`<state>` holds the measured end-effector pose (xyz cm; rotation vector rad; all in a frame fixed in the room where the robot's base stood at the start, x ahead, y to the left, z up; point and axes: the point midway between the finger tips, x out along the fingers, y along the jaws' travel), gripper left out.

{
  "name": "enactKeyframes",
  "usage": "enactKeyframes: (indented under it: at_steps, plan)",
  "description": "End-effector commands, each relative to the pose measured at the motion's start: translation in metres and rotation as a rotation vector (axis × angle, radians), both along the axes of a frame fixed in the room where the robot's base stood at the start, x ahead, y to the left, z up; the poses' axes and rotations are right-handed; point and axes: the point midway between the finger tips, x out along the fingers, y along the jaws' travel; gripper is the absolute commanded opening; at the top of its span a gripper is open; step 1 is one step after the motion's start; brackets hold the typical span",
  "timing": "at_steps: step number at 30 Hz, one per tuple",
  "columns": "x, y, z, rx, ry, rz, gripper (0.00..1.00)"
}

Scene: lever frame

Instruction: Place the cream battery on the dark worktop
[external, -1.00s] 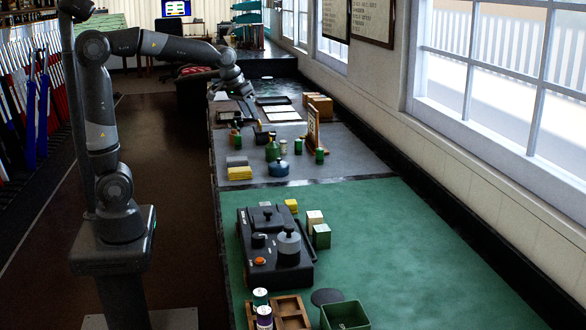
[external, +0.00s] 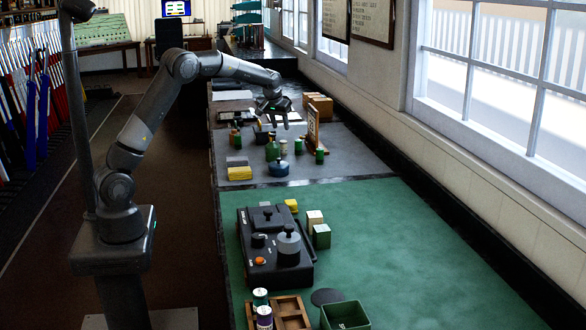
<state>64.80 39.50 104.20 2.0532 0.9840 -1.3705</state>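A small cream-topped block (external: 314,217) stands on the green part of the bench; I cannot tell for sure that it is the cream battery. A green block (external: 321,236) with a pale top stands beside it. The dark worktop may be the grey-black bench section (external: 345,160) beyond the green one, but I cannot tell. My gripper (external: 279,124) hangs fingers-down above the far part of that section, well away from the cream-topped block. Its fingers look spread apart, with nothing clearly seen between them.
On the grey section stand a green bottle (external: 271,149), a blue pot (external: 279,168), a yellow block (external: 239,173) and an upright wooden frame (external: 313,128). A black device (external: 275,245), a wooden tray (external: 291,312) and a green bin (external: 345,315) are nearer. The green section's right side is clear.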

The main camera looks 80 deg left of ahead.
Motion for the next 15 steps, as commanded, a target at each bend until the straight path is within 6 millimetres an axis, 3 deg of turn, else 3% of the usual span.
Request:
enactKeyframes:
  at_steps: [9,15]
  plan:
    - [0.01,0.013,-0.044,-0.002,0.003,-0.001,0.39]
    - [0.011,0.016,-0.057,-0.001,0.002,-0.001,0.39]
